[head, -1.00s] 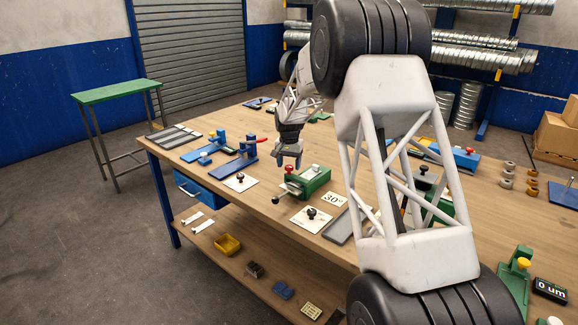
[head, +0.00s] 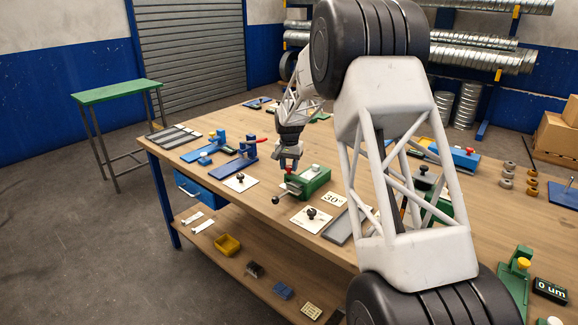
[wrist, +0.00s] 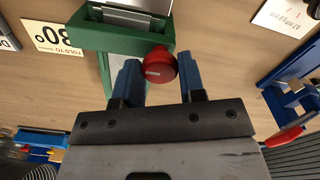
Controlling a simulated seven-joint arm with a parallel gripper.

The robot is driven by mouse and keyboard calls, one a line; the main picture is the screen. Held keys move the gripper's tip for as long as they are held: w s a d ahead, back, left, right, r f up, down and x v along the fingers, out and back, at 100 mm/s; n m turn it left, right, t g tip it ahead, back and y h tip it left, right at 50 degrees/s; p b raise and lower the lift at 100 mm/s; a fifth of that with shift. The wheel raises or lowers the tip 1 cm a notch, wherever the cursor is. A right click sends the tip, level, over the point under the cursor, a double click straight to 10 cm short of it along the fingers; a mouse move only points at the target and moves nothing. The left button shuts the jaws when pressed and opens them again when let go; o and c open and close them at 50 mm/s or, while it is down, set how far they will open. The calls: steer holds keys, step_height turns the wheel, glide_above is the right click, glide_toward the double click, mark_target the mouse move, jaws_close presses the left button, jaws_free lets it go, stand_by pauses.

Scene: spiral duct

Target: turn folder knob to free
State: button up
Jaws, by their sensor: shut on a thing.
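The green folder (head: 316,182) sits on the bench. It also shows at the top of the wrist view (wrist: 120,42). Its red knob (wrist: 160,67) is round, with a pale line lying nearly across the picture. My gripper (wrist: 160,78) has its two blue fingers on either side of the knob and is shut on it. In the head view my gripper (head: 289,163) points down at the folder's left end, and the fingers partly hide the knob. The folder's lever with a dark ball end (head: 276,200) reaches toward the bench's front edge.
A "30°" card (head: 333,199) lies right of the folder, and a white plate with a black knob (head: 311,219) in front. A white plate (head: 240,182) and a blue tool with a red handle (head: 240,160) stand to the left.

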steer(key=n, duration=1.3)
steer(key=shift+n, duration=0.3)
steer(key=shift+f+n, duration=0.1)
steer(key=shift+n, duration=2.1)
steer(key=o, duration=0.9)
